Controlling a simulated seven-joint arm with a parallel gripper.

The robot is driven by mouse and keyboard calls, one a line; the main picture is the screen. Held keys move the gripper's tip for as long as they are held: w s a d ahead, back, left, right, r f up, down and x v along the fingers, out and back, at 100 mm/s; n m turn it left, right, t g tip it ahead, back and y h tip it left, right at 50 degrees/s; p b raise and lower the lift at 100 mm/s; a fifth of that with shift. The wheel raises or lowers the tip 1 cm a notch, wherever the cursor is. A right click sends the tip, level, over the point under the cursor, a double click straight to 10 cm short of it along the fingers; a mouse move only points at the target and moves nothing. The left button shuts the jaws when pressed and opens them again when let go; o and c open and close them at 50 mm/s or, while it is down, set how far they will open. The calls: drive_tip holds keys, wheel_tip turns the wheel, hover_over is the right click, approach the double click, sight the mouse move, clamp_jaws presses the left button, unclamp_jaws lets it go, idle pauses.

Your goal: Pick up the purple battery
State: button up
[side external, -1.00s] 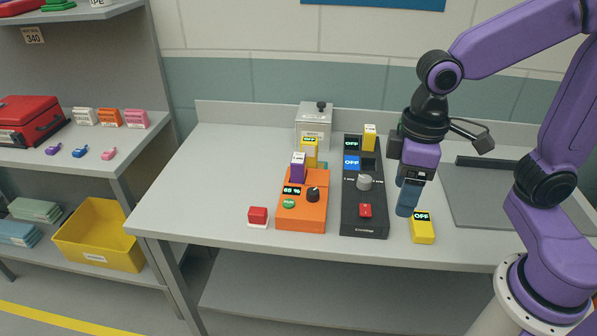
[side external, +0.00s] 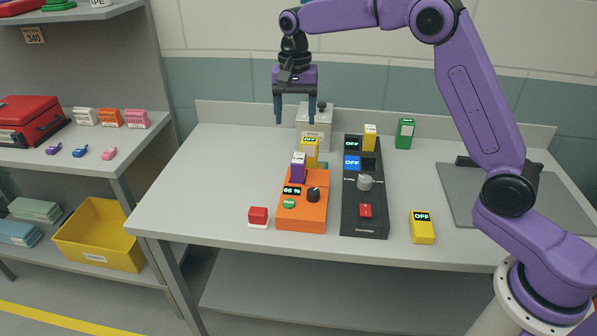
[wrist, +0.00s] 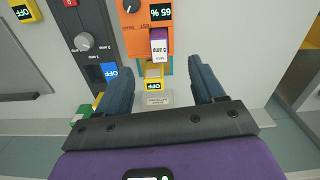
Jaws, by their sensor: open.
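The purple battery (side external: 298,168) with a white top stands upright in the orange tester (side external: 303,212), whose display reads 65 %. In the wrist view the battery (wrist: 158,47) shows between and beyond my fingers, with its label facing up. My gripper (side external: 295,122) is open and empty. It hangs above and behind the battery, over the back of the table near the grey box, with both fingers pointing down. In the wrist view my gripper's two fingers (wrist: 162,75) are spread wide apart, with nothing between them in their grip.
A black charger (side external: 364,222) holding another yellow battery (side external: 370,135) is to the right.

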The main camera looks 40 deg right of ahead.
sight(298, 158)
drive_tip(key=shift+m, duration=0.6)
drive_tip(key=f, duration=0.4)
drive_tip(key=w+d+f, duration=0.1)
drive_tip(key=f, duration=0.7)
drive_tip(key=shift+w+d+f, duration=0.25)
drive_tip(key=shift+w+f, duration=0.1)
drive_tip(key=shift+w, duration=0.05)
drive_tip(key=shift+d+f, duration=0.25)
drive_tip(key=shift+f, duration=1.05)
drive_tip(key=shift+d+f, duration=0.2)
drive_tip(key=shift+f, duration=1.05)
drive_tip(key=c, duration=1.2)
drive_tip(key=shift+w, duration=0.1)
clamp_jaws()
drive_tip(key=shift+r, duration=0.1)
